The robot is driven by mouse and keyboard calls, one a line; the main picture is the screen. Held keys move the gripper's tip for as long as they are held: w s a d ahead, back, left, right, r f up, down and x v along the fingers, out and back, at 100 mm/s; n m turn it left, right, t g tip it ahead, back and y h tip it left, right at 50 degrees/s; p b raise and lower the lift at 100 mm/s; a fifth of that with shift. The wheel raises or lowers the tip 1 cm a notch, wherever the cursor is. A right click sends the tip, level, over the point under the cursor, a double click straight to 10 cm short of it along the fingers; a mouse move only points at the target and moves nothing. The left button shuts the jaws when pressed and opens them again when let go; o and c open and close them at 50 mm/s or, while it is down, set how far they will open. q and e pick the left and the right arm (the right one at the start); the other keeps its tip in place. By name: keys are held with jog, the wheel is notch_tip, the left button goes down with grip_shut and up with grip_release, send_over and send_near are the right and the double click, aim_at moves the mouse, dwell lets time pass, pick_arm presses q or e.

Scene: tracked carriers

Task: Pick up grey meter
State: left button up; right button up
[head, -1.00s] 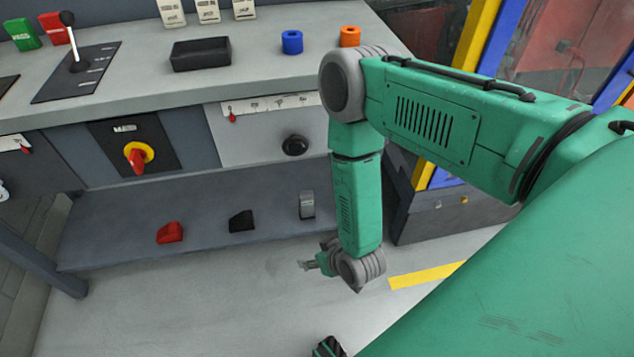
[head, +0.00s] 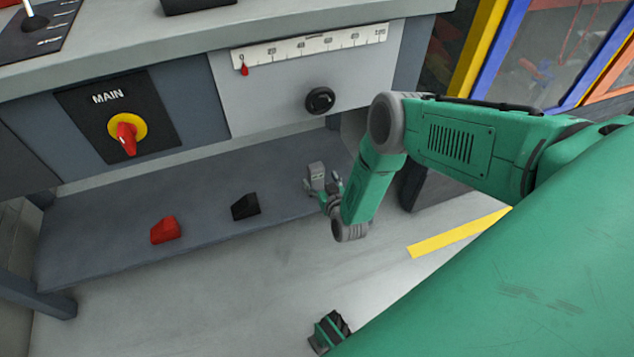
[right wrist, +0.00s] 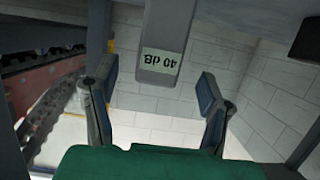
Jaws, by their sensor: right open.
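The grey meter (head: 316,174) stands on the lower shelf under the bench, at its right end in the head view. In the right wrist view the meter (right wrist: 165,40) hangs into the picture from the top, with a pale "40 dB" label that reads upside down. My right gripper (head: 324,189) is just in front of the meter in the head view and partly overlaps it. In the right wrist view the right gripper (right wrist: 157,98) is open, with the meter between the lines of its two fingers and no visible contact. My left gripper is not in view.
A black block (head: 245,207) and a red block (head: 165,230) sit on the same shelf (head: 100,240), left of the meter. Above are a black knob (head: 320,101), a scale strip (head: 310,46) and a red-yellow MAIN switch (head: 127,135). The bench top overhangs the shelf.

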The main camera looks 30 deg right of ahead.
aim_at(317, 176)
jog(key=shift+w+f, duration=0.1)
jog(key=shift+w, duration=0.2)
jog(key=b+x, duration=0.1)
jog(key=x, duration=0.1)
jog(key=b+x, duration=0.2)
jog(key=shift+f, duration=0.25)
jog(key=shift+w+d, duration=0.15)
jog(key=shift+d, duration=0.2)
jog(key=c, duration=1)
jog(key=shift+a+r, duration=0.1)
jog(key=shift+a, duration=0.15)
jog(key=c, duration=0.4)
